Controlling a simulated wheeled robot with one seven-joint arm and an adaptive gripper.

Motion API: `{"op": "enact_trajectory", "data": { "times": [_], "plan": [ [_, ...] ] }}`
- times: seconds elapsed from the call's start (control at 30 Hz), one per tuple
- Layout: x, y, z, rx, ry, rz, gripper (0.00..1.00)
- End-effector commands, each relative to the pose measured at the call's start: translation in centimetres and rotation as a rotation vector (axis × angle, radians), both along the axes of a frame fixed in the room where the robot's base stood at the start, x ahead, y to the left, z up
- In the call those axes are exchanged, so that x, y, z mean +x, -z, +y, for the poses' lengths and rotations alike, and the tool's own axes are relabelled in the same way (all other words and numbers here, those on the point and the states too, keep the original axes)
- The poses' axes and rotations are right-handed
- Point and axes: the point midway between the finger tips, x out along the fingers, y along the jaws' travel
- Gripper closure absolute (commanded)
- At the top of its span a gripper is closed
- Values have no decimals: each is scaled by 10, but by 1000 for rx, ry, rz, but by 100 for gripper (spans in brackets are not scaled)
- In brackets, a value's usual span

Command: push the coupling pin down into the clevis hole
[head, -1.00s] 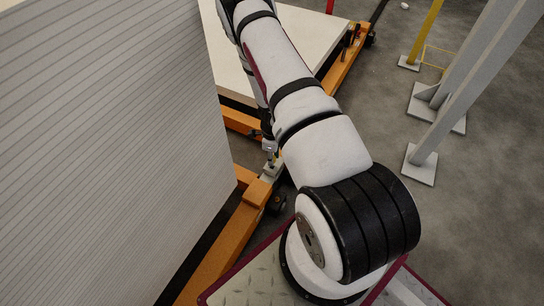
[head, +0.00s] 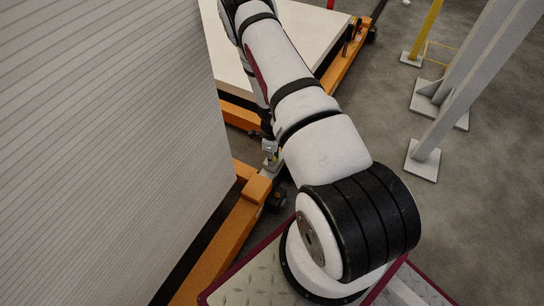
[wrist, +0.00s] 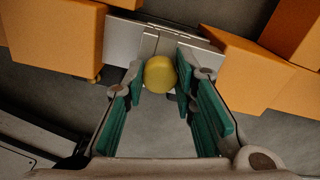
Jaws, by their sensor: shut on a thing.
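The coupling pin (wrist: 160,74) shows its round yellow head in the wrist view, between the tips of my gripper (wrist: 161,88). The green-padded fingers are shut on it. Under it is the grey metal clevis (wrist: 125,42), between two orange beam ends. The pin's head hides the hole, and I cannot tell how deep the pin sits. In the head view my gripper (head: 268,147) is small, just above the pale clevis (head: 270,168), partly hidden by my arm.
Orange cart frames (head: 235,225) lie on both sides of the clevis. A tall ribbed pale stack (head: 110,150) stands close on the left. A flat pale slab (head: 300,40) lies on the far cart. Grey posts (head: 425,150) stand at right, with open floor between.

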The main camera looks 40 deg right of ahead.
Motion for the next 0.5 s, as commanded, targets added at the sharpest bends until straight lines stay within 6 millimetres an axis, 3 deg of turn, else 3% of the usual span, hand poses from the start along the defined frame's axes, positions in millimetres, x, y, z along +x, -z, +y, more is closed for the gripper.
{"op": "enact_trajectory", "data": {
  "times": [0.03,0.13,0.5],
  "plan": [
    [0,2,0,0,0,0,73],
    [0,1,0,0,0,0,52],
    [0,-2,0,-1,0,-1,52]
  ]
}}
